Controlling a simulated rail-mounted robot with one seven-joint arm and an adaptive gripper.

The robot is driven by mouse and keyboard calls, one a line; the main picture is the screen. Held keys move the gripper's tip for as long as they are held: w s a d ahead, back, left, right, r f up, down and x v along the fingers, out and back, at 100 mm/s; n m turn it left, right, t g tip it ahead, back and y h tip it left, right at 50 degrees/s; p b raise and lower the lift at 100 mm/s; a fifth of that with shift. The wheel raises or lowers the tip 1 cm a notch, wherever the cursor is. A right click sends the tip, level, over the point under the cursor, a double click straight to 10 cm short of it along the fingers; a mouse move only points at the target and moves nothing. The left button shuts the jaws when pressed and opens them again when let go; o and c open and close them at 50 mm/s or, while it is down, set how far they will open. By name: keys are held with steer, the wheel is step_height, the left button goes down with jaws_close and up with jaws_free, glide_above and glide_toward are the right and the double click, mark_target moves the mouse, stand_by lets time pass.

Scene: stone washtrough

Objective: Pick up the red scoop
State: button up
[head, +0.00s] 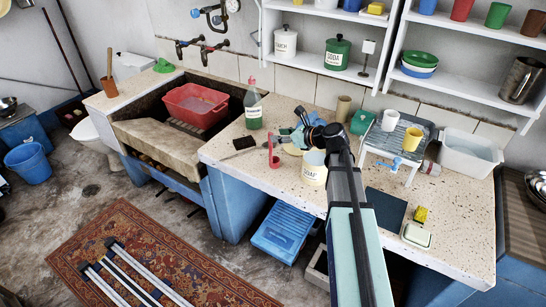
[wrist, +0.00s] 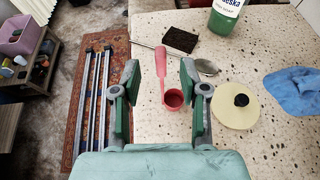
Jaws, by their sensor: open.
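The red scoop (head: 274,161) lies on the speckled stone counter, left of the soap canister in the head view. In the wrist view its round cup (wrist: 174,99) lies just ahead of the palm, with its handle (wrist: 162,62) running up the picture. My gripper (wrist: 162,76) is open, and the scoop shows between its two green-padded fingers. The gap between the fingers and the scoop is empty, and I cannot tell the height above it. In the head view my gripper (head: 303,133) is partly hidden by my own arm, behind the soap canister.
The soap canister (head: 313,175) stands close by. The counter's front edge is near.

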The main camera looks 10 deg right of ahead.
mark_target(272, 133)
steer(key=p+x, duration=0.1)
steer(key=x, duration=0.3)
steer(key=shift+w+a+p, duration=0.1)
steer(key=shift+w+p, duration=0.15)
steer(key=shift+p, duration=0.1)
steer(key=shift+w+a+f, duration=0.15)
steer(key=shift+a+f, duration=0.1)
steer(key=shift+f, duration=0.05)
jaws_close()
